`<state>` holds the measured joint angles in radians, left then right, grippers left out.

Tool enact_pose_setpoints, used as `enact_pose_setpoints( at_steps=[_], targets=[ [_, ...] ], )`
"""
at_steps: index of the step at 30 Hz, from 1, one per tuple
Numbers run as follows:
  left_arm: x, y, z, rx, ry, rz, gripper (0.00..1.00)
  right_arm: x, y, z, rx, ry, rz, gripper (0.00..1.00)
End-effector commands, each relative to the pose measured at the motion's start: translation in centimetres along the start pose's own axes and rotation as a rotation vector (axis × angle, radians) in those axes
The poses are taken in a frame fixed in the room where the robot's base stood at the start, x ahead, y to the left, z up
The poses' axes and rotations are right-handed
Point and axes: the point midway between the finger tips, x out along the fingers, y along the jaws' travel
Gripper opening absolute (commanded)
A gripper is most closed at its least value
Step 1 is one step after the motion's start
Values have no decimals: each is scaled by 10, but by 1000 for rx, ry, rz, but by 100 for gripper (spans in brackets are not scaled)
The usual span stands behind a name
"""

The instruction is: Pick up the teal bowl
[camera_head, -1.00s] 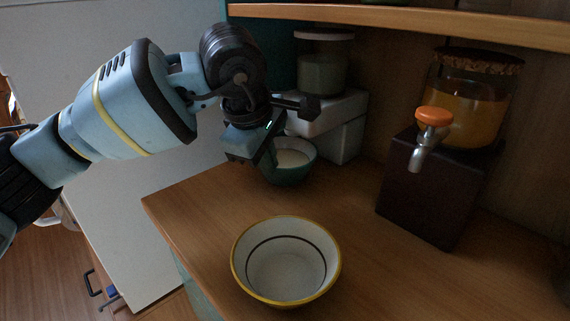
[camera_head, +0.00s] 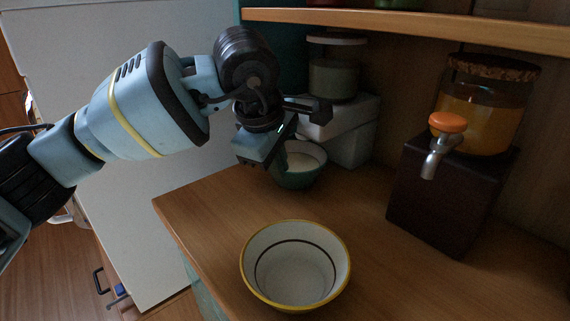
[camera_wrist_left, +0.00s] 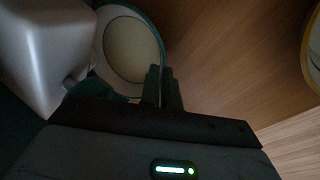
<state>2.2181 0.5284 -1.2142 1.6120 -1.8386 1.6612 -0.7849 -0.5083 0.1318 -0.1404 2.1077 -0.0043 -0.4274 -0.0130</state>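The teal bowl (camera_head: 297,179), with a pale inside, stands upright on the wooden counter, in front of a white block. In the left wrist view the teal bowl (camera_wrist_left: 128,50) fills the upper middle, seen from above. My left gripper (camera_head: 275,165) is at the bowl's left side in the head view and hides part of its rim. In the left wrist view the fingers of my left gripper (camera_wrist_left: 164,88) are close together, one on each side of the bowl's wall, and look shut on it. My right gripper is not in view.
A white bowl with a yellow rim (camera_head: 295,284) stands nearer on the counter (camera_head: 215,215). A drink dispenser with an orange-topped tap (camera_head: 447,123) stands right on a dark block (camera_head: 440,200). A jar (camera_head: 336,75) sits on the white block (camera_head: 352,140). A shelf (camera_head: 420,25) hangs above.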

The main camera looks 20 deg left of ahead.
Motion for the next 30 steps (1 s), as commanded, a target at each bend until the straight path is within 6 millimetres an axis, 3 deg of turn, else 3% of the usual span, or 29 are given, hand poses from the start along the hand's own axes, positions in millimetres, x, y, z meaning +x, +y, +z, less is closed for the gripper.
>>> enact_pose_setpoints(
  at_steps=[8,20,30],
  targets=[
    [-7,3,0,1,1,0,0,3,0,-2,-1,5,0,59],
    [-40,16,0,-1,0,3,0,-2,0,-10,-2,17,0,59],
    [-51,-17,-14,0,0,1,0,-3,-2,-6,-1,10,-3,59]
  ],
)
